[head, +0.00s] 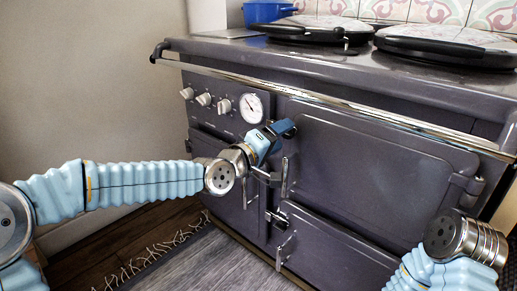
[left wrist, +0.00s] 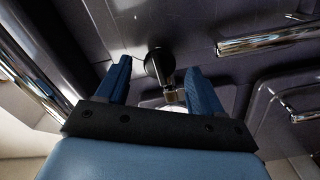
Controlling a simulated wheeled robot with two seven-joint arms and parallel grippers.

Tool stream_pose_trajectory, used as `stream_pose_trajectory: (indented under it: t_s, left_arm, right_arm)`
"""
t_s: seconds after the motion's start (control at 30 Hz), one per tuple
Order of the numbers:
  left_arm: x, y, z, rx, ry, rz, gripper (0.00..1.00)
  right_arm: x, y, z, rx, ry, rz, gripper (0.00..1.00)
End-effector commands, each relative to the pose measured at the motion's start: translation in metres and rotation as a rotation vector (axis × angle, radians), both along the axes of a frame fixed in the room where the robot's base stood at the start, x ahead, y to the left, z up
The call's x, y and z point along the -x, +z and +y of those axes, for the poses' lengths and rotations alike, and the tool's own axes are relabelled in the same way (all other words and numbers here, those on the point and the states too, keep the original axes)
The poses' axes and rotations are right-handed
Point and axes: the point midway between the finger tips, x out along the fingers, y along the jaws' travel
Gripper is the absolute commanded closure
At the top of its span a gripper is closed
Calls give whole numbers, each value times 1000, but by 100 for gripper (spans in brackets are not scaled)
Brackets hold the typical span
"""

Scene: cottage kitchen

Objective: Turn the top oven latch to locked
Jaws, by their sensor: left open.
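The cooker's large upper oven door (head: 365,170) is closed. At its left edge is the metal top oven latch (head: 284,178), with its handle roughly upright. My left gripper (head: 284,130) is just above the latch, in front of the cooker face, and apart from the latch handle in the head view. In the left wrist view its two blue fingers (left wrist: 158,72) are spread apart, with a dark round fitting and short metal stem beyond and between them. I cannot tell if they touch it. My right arm shows at the lower right, but its gripper does not show.
A chrome rail (head: 340,102) runs along the cooker's front above the doors. Knobs (head: 204,99) and a round dial (head: 251,108) are left of my gripper. A lower latch (head: 284,246) is below. A fringed rug (head: 190,262) lies on the floor.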

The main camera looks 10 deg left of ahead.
Motion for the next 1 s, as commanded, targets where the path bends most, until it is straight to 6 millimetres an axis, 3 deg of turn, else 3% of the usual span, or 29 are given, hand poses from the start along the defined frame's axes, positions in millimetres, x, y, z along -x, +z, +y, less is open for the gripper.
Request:
stream_pose_trajectory:
  t_s: [0.23,0.5,0.7,1.0]
  left_arm:
    - [41,1,33,-5,7,2,33]
    - [75,5,56,-5,6,0,33]
    - [85,1,62,1,1,3,33]
    - [85,-1,62,1,0,2,33]
  right_arm:
    - [0,7,-1,1,-1,-2,66]
    - [-1,35,-3,7,-5,-7,66]
    - [-1,39,-4,10,-7,-8,66]
    - [-1,38,-4,10,-7,-8,66]
